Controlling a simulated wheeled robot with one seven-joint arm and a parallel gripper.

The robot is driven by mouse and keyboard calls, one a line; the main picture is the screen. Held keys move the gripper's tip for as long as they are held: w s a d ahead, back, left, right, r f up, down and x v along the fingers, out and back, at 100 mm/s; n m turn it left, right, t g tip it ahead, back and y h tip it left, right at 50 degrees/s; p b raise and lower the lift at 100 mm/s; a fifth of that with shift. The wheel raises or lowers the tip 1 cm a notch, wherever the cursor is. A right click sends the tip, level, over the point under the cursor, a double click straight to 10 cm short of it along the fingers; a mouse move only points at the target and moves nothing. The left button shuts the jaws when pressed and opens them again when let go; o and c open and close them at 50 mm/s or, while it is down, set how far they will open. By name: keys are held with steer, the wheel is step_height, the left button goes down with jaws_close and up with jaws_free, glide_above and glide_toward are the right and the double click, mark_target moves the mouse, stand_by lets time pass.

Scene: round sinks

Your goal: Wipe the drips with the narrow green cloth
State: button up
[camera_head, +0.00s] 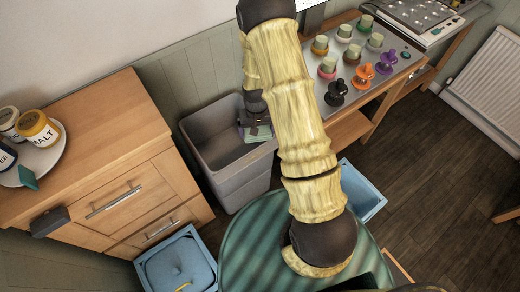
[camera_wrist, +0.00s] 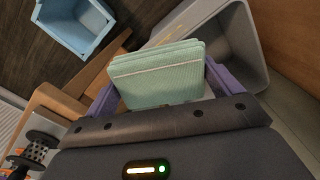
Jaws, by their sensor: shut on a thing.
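My gripper (camera_head: 256,121) is shut on a folded pale green cloth (camera_head: 257,134), beside the right rim of a grey bin. In the wrist view the cloth (camera_wrist: 158,76) stands up in stacked layers between the purple fingers of my gripper (camera_wrist: 160,92). I cannot tell whether it is the narrow cloth, as no other cloth shows for comparison. No drips can be made out in either view. My arm hides part of the scene behind it in the head view.
The grey bin (camera_head: 234,186) is open-topped, next to a wooden drawer cabinet (camera_head: 100,133) with jars on a tray. A metal-topped table (camera_head: 385,87) with several coloured pegs is at right. Blue bins (camera_head: 359,184) (camera_head: 180,262) stand on the floor. Dark floor at right is free.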

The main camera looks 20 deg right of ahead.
step_height(320, 180, down, 10)
steer(key=d+m+b, duration=0.1)
steer(key=m+b, duration=0.3)
steer(key=b, duration=0.8)
steer(key=shift+f, duration=0.15)
steer(key=shift+f, duration=0.1)
